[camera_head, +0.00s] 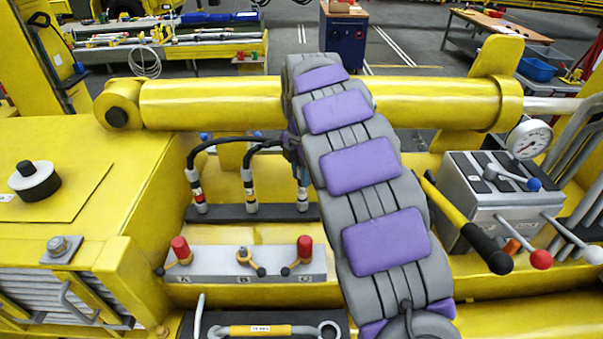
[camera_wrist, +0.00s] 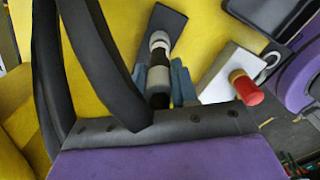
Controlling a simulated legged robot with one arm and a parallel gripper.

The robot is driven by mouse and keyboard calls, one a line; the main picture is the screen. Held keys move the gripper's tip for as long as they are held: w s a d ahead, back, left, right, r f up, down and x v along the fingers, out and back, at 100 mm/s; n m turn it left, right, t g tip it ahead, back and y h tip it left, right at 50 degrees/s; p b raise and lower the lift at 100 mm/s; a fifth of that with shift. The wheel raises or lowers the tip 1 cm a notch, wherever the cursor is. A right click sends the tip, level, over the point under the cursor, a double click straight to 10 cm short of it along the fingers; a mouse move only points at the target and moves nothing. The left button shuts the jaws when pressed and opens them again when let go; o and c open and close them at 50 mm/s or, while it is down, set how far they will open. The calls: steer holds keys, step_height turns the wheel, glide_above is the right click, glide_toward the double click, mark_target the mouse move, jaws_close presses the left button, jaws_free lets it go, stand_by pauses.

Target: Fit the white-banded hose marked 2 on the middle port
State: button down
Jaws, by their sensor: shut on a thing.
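Three black hoses end in fittings along a dark port bar (camera_head: 230,212) in the head view. The left hose end (camera_head: 197,190) has a red band. The middle hose end (camera_head: 249,188) carries a pale band and stands upright at the middle port. The right hose end (camera_head: 302,192) stands at the bar's right end, partly beside my arm. In the wrist view my gripper (camera_wrist: 160,84) has its blue-grey fingers shut around a grey, pale-banded hose end (camera_wrist: 158,74). It is in line with the dark bar (camera_wrist: 163,20).
A pale valve panel (camera_head: 225,263) marked A, B, C has red-capped levers at both ends. A yellow boom cylinder (camera_head: 220,103) crosses behind the bar. A grey lever box (camera_head: 490,190) with a gauge (camera_head: 529,139) stands right. Black hoses (camera_wrist: 95,55) loop close to the wrist camera.

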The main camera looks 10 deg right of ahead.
steer(key=shift+r, duration=0.15)
steer(key=shift+d+r+p, duration=0.1)
steer(key=shift+r+p, duration=0.4)
steer(key=shift+r, duration=1.75)
